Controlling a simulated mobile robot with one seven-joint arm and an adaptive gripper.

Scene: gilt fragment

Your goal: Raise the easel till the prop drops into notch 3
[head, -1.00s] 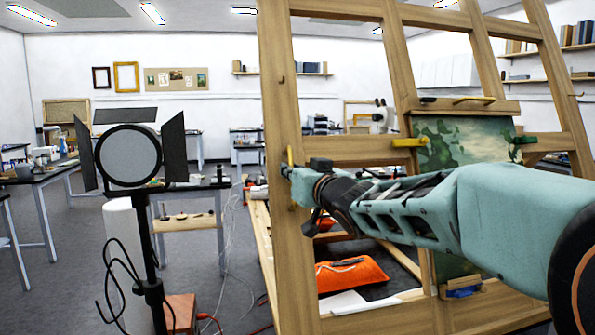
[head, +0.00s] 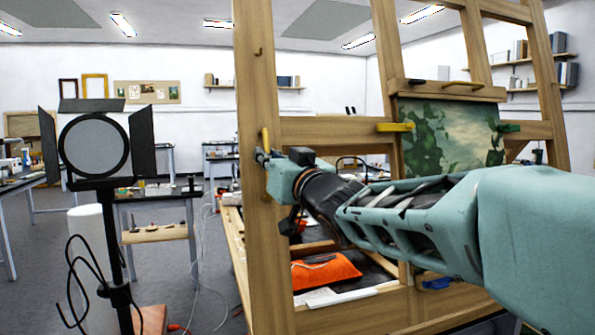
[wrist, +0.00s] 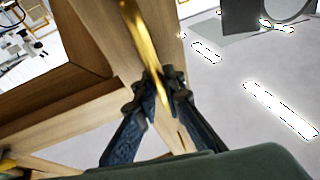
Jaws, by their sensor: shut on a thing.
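The large wooden easel frame (head: 254,210) stands in front of me, filling the middle and right of the head view. My gripper (head: 264,157) is at its left upright, shut on a yellow brass handle (head: 265,139). In the wrist view my gripper (wrist: 160,92) has its dark fingers on both sides of the handle (wrist: 140,40), beside the wood. A green landscape painting (head: 450,137) rests on the easel, with a yellow clip (head: 396,127) at its left edge and a green one (head: 509,128) at its right. I cannot make out the prop or its notches.
A lamp with black flaps (head: 95,147) stands on a pole at the left, close to the easel. An orange bag (head: 325,270) lies low behind the easel's bars. Cables (head: 205,245) run across the floor. Work tables stand further back.

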